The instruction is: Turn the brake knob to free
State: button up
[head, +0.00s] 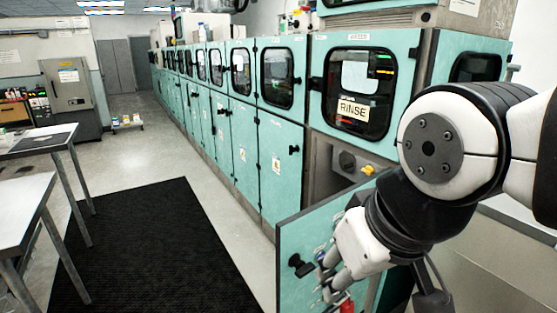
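My gripper (326,272) is at the lower middle of the head view, in front of a teal panel (296,232) that stands out from the machine row. Just left of the fingers is a black knob (300,266) on that panel. A red part (346,305) shows below the gripper at the bottom edge. I cannot tell which of these is the brake knob, as no label for it is readable. The fingers are small and partly hidden by my wrist, so their opening and any contact with the black knob are unclear.
Teal machine cabinets (250,150) run along the right, one with a RINSE sign (352,108). A yellow knob (367,170) sits under that window. A black mat (150,250) covers clear floor. Tables (20,215) stand at the left.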

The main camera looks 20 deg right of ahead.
aim_at(368, 169)
jog(key=i+j+z, duration=0.1)
jog(key=j+z, duration=0.85)
jog(key=k+j+z, duration=0.15)
jog(key=j+z, duration=0.3)
jog(key=j, duration=0.15)
jog(key=k+j+z, duration=0.15)
jog(key=j+z, duration=0.35)
jog(key=i+j+z, duration=0.15)
jog(key=j+z, duration=0.3)
jog(key=j, duration=0.45)
jog(key=j+z, duration=0.45)
jog(key=j, duration=0.45)
jog(key=k+j+z, duration=0.1)
jog(key=j+z, duration=0.35)
jog(key=j, duration=0.5)
jog(key=k+j+z, duration=0.1)
jog(key=j+z, duration=0.35)
jog(key=j, duration=1.45)
jog(key=j+u, duration=0.2)
jog(key=j, duration=0.2)
jog(key=i+j+u, duration=0.15)
jog(key=j, duration=0.2)
jog(key=i+j+u, duration=0.2)
jog(key=j, duration=0.15)
jog(key=k, duration=0.1)
